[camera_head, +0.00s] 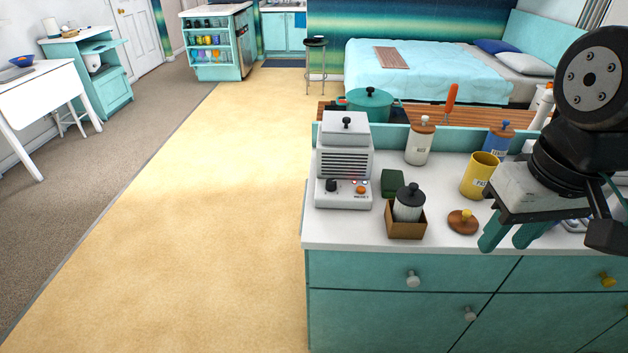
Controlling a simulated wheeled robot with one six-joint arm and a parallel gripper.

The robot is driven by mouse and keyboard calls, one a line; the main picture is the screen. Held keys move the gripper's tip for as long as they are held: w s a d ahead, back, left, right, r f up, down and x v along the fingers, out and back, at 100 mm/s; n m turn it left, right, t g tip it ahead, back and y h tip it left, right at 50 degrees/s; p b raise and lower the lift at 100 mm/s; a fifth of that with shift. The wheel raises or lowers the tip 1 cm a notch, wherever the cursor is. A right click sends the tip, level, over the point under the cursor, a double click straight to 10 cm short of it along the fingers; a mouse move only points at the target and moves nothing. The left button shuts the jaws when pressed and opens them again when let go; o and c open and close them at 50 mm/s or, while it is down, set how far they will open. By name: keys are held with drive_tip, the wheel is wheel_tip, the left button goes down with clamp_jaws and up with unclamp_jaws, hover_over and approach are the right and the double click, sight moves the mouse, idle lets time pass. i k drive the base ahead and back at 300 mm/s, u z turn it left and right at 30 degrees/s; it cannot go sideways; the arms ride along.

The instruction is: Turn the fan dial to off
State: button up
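A white box-shaped unit with a grey slatted grille (343,163) stands at the left end of the counter. A black dial (331,185) is on the left of its front panel, and its pointer setting is too small to read. An orange knob (360,190) sits to its right above a small label that seems to read RESET. Small indicator lights show above the orange knob. My gripper (508,243) hangs at the right, in front of the counter's right part, well away from the dial. Its two teal fingers are apart with nothing visible between them.
On the counter (340,226), a wooden box (407,229) with a black-lidded jar (409,203), a dark green block (392,183), a wooden lid (462,221) and a yellow canister (479,176) stand between the unit and my gripper. The floor left of the counter is clear.

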sight(331, 186)
drive_tip(key=u, duration=2.45)
drive_tip(key=i, duration=0.85)
drive_tip(key=z, duration=1.65)
